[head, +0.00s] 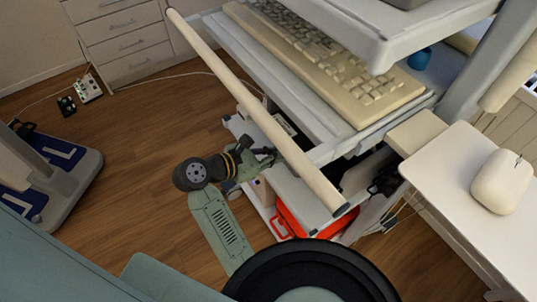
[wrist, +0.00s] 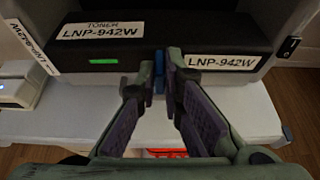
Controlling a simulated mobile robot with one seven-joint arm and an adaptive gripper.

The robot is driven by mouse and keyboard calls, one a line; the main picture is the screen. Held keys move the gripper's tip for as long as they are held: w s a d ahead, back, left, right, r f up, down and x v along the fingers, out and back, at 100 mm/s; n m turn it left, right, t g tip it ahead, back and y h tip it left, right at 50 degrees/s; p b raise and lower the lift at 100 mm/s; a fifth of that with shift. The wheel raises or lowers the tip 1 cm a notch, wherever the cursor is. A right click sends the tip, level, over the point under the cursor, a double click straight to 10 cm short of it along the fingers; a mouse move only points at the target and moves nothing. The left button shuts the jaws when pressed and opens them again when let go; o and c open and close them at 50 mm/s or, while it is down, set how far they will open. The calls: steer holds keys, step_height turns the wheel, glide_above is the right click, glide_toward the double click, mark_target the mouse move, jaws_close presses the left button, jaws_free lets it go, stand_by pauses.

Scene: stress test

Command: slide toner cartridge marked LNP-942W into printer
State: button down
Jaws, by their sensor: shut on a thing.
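In the wrist view, a dark front panel sits in a pale housing, which looks like the printer (wrist: 292,18). A label (wrist: 97,30) reading TONER LNP-942W is on its left, above a lit green strip (wrist: 103,61). A second label (wrist: 222,62) reading LNP-942W is lower on the right. My gripper (wrist: 160,72) is shut on a narrow blue tab (wrist: 159,60) at the middle of the dark front. The cartridge's outline merges with the dark panel, so I cannot tell how deep it sits. In the head view my gripper (head: 268,154) reaches under the cart's upper shelf.
A pale shelf (wrist: 262,115) lies below the dark front. A white device (wrist: 20,85) stands at left. In the head view, a long pale bar (head: 250,110) crosses above my gripper, beside the keyboard (head: 340,70). A red case (head: 285,222) is lower down. Wood floor (head: 140,150) is open at left.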

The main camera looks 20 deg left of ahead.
mark_target(299, 140)
steer(key=shift+w+d+r+p, duration=0.1)
steer(key=shift+w+d+p, duration=0.15)
steer(key=shift+w+d, duration=0.75)
steer(key=shift+w+d+f+p, duration=0.1)
steer(key=shift+w+d+p, duration=0.3)
steer(key=shift+w, duration=0.95)
steer(key=shift+w+d+r+p, duration=0.1)
steer(key=shift+w+d, duration=0.85)
steer(key=shift+w, duration=0.2)
steer(key=shift+f+b, duration=0.55)
steer(key=shift+b, duration=0.05)
steer(key=c, duration=1.7)
jaws_free()
steer(key=shift+o, duration=0.2)
steer(key=v, duration=1.2)
